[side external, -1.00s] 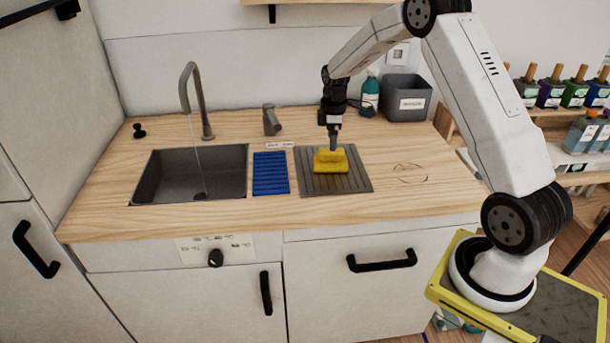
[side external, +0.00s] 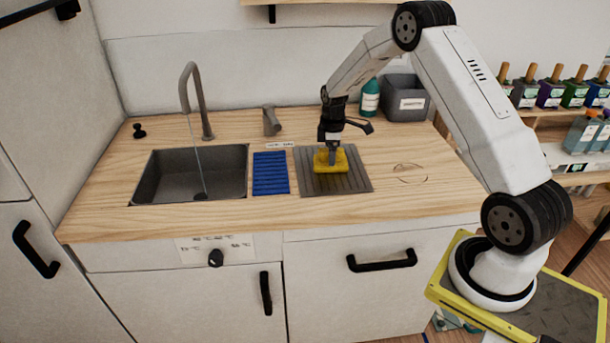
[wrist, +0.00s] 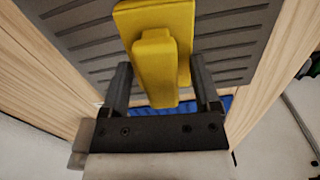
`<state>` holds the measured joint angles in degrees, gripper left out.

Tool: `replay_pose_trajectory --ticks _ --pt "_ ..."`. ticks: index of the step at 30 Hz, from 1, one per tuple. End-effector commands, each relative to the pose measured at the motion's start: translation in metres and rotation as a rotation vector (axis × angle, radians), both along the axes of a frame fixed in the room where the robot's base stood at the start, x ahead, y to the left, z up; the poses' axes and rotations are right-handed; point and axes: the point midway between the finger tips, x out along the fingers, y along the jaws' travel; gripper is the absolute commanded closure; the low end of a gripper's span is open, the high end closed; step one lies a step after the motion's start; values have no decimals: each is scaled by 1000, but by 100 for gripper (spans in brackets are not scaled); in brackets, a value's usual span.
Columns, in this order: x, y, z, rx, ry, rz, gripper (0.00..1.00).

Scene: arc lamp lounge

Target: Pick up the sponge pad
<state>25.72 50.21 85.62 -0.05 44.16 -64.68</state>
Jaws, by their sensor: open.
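The yellow sponge pad (side external: 331,167) lies on the grey ridged mat (side external: 357,183) on the counter. In the wrist view the pad (wrist: 186,70) has a wide base and a narrower raised yellow block (wrist: 155,75) on top. My gripper (side external: 332,153) points down at the pad from above. In the wrist view my open gripper (wrist: 160,64) has one finger on each side of the raised block, with a gap visible on both sides. The side view does not show clearly how low the fingertips reach, as the tips overlap the pad.
A blue ribbed mat (side external: 271,174) lies left of the grey mat, beside the sink (side external: 190,172) with running water. A dark bin (side external: 405,98) and a teal bottle (side external: 370,97) stand behind. The counter (side external: 420,190) at right is clear.

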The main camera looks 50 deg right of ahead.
Motion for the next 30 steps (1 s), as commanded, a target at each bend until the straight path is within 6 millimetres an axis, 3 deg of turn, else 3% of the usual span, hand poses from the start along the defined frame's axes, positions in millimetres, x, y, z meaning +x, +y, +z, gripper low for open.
replay_pose_trajectory --ticks 6,12,13,14,30 --pt "0 0 0 0 0 0 24" --pt "0 0 0 0 0 0 87" --pt "0 0 0 0 0 0 97" --pt "0 0 0 0 0 0 100" --pt "1 0 10 -1 -2 0 100"
